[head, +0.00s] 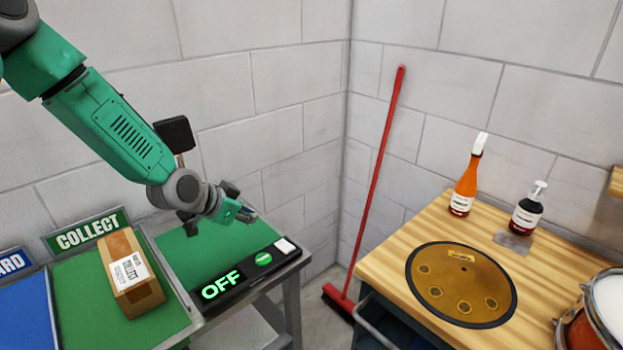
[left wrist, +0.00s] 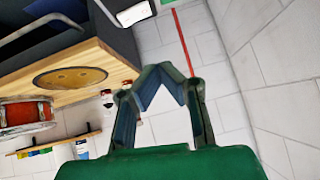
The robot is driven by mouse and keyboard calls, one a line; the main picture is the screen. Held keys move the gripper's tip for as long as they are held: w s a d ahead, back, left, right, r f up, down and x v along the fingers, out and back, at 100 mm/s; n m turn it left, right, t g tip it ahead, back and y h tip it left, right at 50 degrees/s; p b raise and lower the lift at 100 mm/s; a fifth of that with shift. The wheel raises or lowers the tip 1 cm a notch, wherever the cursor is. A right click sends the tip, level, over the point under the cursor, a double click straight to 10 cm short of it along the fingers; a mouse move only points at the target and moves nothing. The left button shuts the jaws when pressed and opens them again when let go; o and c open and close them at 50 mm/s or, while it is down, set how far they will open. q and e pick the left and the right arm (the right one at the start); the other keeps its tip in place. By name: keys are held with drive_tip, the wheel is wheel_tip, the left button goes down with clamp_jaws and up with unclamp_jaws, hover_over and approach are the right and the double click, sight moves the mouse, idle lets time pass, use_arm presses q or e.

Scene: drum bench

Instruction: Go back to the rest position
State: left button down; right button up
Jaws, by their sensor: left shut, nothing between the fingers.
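My left gripper (head: 243,213) is at the end of my green arm, which comes in from the upper left. It hangs in the air above the green conveyor, near the panel that reads OFF (head: 222,285). In the left wrist view my left gripper (left wrist: 162,78) has its fingertips together, with nothing between them. My right gripper is in neither view.
A cardboard box (head: 130,273) lies on the green COLLECT surface. A wooden bench (head: 385,263) at right bears a round brown disc (head: 461,284), an orange bottle (head: 466,183) and a dark pump bottle (head: 527,209). A red broom (head: 375,180) leans in the corner. A drum (head: 597,312) stands at far right.

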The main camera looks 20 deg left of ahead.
sight(260, 276)
use_arm(q)
drive_tip(key=s+d+f+b, duration=0.1)
drive_tip(key=s+f, duration=0.1)
drive_tip(key=f, duration=0.1)
drive_tip(key=s+d+f+g+b, duration=0.1)
drive_tip(key=s+d+f+b, duration=0.1)
drive_tip(key=f, duration=0.2)
drive_tip(key=s+d+f+n+g+b, duration=0.1)
drive_tip(key=s+d+f, duration=0.1)
drive_tip(key=f, duration=0.2)
drive_tip(key=shift+d+f+b, duration=0.15)
drive_tip(key=shift+d+b, duration=0.1)
drive_tip(key=shift+b, duration=0.1)
drive_tip(key=s+d+f+n+g+b, duration=0.1)
drive_tip(key=s+f+b, duration=0.3)
drive_tip(key=s+f, duration=0.4)
drive_tip(key=s+d+f+n+g+y+b, duration=0.1)
drive_tip(key=s+d+f+g+b, duration=0.2)
drive_tip(key=s+f, duration=0.5)
drive_tip(key=s+d+f+n+g+y+b, duration=0.1)
drive_tip(key=s+f+b, duration=0.3)
drive_tip(key=s+f, duration=0.4)
drive_tip(key=s+d+g, duration=0.1)
drive_tip(key=s, duration=0.2)
drive_tip(key=shift+b, duration=0.3)
drive_tip(key=shift+f, duration=0.1)
